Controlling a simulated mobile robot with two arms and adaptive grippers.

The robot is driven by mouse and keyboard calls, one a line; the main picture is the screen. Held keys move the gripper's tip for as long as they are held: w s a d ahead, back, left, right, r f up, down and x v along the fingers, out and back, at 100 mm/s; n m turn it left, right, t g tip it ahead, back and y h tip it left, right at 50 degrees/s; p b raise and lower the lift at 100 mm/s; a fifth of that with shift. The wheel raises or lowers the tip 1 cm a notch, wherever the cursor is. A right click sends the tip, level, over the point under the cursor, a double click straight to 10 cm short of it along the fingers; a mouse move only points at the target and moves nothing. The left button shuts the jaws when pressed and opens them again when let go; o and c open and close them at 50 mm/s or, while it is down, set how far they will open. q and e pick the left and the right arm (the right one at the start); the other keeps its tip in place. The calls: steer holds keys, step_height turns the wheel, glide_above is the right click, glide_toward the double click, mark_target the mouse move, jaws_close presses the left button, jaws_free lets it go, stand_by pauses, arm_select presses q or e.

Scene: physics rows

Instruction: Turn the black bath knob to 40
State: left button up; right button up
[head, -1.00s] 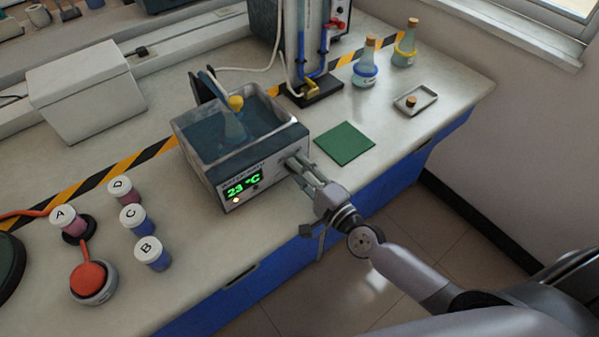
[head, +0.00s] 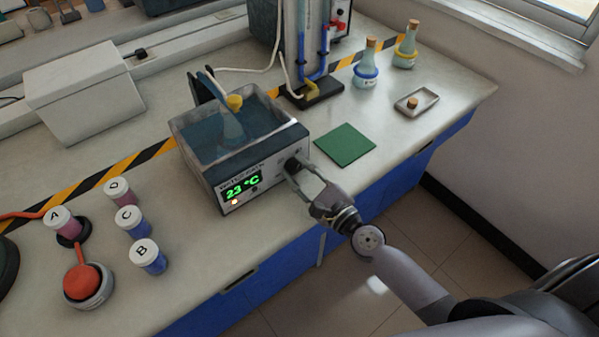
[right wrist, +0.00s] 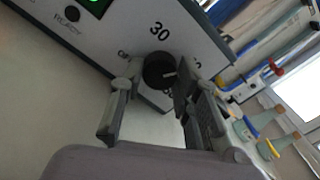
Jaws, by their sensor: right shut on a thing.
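The water bath (head: 262,177) stands on the bench with a flask in its water. Its green display (head: 242,187) reads 23 °C. The black bath knob (head: 293,164) is on the right of the front panel, and it also shows in the right wrist view (right wrist: 157,70). A pale mark on the knob points to the right in that view. A 30 is printed above it and part of "OFF" to its left; a finger covers part of the scale at right. My right gripper (right wrist: 154,88) is shut on the knob, one finger on each side. My left gripper is out of view.
A green mat (head: 345,145) lies to the right of the bath. Lidded jars (head: 148,257) and a red-topped round device (head: 86,284) stand at left. Two corked flasks (head: 366,66) and a small tray (head: 416,102) are at back right.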

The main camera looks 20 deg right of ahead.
steer(key=shift+m, duration=0.8)
steer(key=o, duration=1.2)
steer(key=shift+c, duration=0.2)
steer(key=v, duration=1.2)
